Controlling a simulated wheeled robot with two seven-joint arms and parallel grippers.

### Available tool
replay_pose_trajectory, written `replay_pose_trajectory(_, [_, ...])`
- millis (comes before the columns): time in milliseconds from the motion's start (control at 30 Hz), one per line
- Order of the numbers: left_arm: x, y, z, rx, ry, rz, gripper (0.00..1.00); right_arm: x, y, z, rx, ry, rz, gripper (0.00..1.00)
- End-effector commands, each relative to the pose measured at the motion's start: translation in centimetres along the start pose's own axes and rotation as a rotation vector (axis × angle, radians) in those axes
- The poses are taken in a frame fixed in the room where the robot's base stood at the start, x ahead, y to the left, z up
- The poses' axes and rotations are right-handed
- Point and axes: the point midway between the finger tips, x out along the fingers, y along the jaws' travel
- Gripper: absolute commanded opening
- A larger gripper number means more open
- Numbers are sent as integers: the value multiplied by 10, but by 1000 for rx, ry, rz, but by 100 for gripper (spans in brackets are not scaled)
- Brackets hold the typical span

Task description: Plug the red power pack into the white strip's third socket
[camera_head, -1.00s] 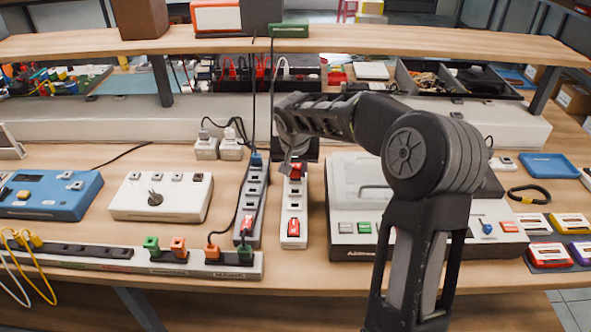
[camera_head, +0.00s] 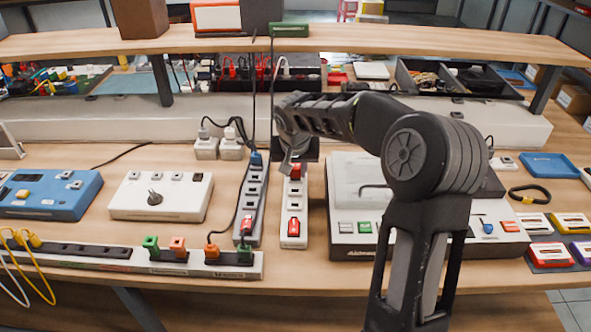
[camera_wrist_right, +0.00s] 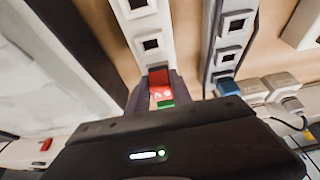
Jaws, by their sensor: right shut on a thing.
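The white strip (camera_head: 291,205) lies lengthwise on the bench, with a red switch (camera_head: 293,228) at its near end and a row of square sockets. It also shows in the right wrist view (camera_wrist_right: 131,14). The red power pack (camera_head: 295,171) is at the strip's far end, and it shows between the fingers in the right wrist view (camera_wrist_right: 160,78). My right gripper (camera_head: 297,163) is shut on the pack. A small green patch shows just below the red in the wrist view. I cannot tell whether the pack touches or sits in a socket. My left gripper is not in view.
A grey strip (camera_head: 252,198) with a blue plug (camera_head: 256,159) and cables runs close on the left. A large white device (camera_head: 347,185) stands close on the right. White adapters (camera_head: 230,149) lie behind left. A shelf (camera_head: 200,45) crosses above the bench's back.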

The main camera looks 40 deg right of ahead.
Motion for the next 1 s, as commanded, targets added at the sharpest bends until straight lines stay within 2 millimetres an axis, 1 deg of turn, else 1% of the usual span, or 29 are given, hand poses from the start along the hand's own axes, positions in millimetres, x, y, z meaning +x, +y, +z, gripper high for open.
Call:
replay_pose_trajectory(67, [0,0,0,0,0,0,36,0,0,0,0,1,0,0])
replay_pose_trajectory(100, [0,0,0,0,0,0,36,0,0,0,0,1,0,29])
replay_pose_trajectory(300, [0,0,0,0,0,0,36,0,0,0,0,0,0,46])
replay_pose_trajectory(400, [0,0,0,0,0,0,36,0,0,0,0,0,0,52])
replay_pose_trajectory(667, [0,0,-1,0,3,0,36,0,0,0,0,0,0,52])
replay_pose_trajectory(733, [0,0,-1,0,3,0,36,-3,0,0,0,1,0,52])
replay_pose_trajectory(867, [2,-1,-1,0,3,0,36,-17,0,-1,0,3,-1,52])
replay_pose_trajectory(1000, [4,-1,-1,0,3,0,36,-40,0,-1,0,5,-2,52])
